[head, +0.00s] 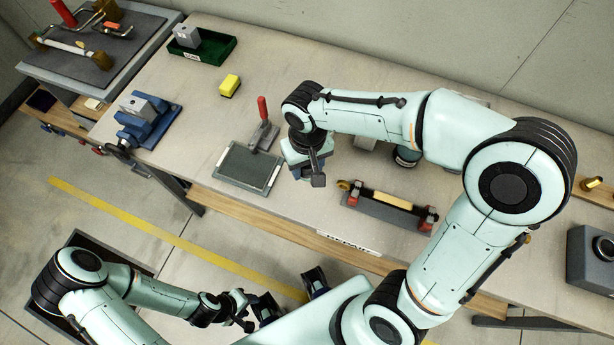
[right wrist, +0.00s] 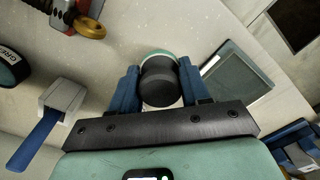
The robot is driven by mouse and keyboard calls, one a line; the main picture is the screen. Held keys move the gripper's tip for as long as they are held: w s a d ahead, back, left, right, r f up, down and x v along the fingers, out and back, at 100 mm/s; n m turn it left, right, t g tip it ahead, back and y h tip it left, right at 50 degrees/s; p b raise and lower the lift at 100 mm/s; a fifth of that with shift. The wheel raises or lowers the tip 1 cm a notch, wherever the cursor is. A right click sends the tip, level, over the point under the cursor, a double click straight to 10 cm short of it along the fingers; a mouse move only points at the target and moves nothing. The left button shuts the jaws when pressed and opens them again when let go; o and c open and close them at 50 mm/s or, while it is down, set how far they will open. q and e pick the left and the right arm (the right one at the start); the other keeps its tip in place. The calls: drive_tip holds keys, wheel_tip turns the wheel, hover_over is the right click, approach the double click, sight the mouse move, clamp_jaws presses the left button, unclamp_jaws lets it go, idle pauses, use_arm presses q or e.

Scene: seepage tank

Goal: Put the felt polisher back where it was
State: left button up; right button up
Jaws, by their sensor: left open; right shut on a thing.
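The felt polisher (right wrist: 159,82), a dark round body with a pale green and white rim at its far side, sits between the blue fingers of my right gripper (right wrist: 162,88) in the right wrist view. My right gripper is shut on it. In the head view my right gripper (head: 308,172) points down over the bench, just right of the grey flat plate (head: 248,167). The polisher is mostly hidden there by the gripper, and I cannot tell whether it touches the bench. My left gripper (head: 290,296) is open and empty, low in front of the bench.
A red-handled tool (head: 263,125) stands behind the plate. A fixture with red clamps (head: 390,208) lies to the right, near the front edge. A grease tin (head: 405,157) is under my right arm. A yellow sponge (head: 230,86), green tray (head: 222,50) and blue vise (head: 148,122) are left.

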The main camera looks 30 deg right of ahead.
sight(307, 183)
drive_tip(key=shift+f+b, duration=0.35)
drive_tip(key=shift+f, duration=2.6)
drive_tip(key=shift+f, duration=0.1)
drive_tip(key=o, duration=0.8)
drive_tip(key=shift+f, duration=0.15)
drive_tip(key=shift+c, duration=0.2)
drive_tip(key=o, duration=0.4)
drive_tip(key=shift+o, duration=0.2)
drive_tip(key=shift+r, duration=0.6)
wheel_tip(307, 183, up, 11)
drive_tip(key=shift+f+p, duration=0.15)
drive_tip(key=shift+p, duration=0.6)
drive_tip(key=shift+r, duration=0.35)
